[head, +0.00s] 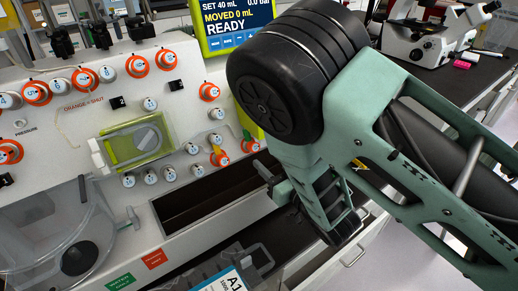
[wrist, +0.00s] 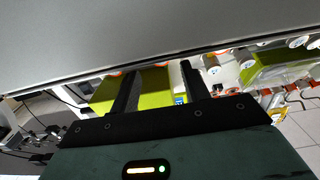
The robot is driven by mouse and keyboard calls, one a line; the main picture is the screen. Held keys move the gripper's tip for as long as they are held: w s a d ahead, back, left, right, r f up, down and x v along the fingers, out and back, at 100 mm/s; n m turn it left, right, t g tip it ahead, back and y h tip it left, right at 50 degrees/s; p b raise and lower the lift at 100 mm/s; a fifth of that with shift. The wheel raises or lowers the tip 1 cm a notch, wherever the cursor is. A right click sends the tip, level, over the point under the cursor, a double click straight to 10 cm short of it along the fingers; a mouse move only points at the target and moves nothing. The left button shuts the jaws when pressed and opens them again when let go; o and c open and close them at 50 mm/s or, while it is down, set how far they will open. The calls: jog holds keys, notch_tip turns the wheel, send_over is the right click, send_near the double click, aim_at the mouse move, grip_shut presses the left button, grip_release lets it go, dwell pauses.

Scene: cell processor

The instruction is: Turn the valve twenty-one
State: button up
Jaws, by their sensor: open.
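The cell processor's white panel (head: 190,70) carries several round valves with small number labels. Some have orange rings, such as one valve (head: 137,66) at the top and another (head: 209,91) at the right. Others are plain white, such as one (head: 151,104) near the middle. The numbers are too small to read, so I cannot tell which valve is twenty-one. My gripper (wrist: 159,70) is open in the wrist view, with nothing between its two dark fingers. Panel valves, one white-capped (wrist: 247,64), show to its right. In the head view my arm largely hides the gripper.
A lime-framed screen (head: 238,22) reads READY. A clear-covered green cassette (head: 135,143) sits mid-panel. Below are a dark open recess (head: 205,200), a clear round vessel (head: 60,235) and a tray marked A1 (head: 225,280). A microscope (head: 425,40) stands at back right.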

aim_at(256, 150)
jog(key=shift+p+x, duration=0.45)
jog(key=shift+x, duration=2.25)
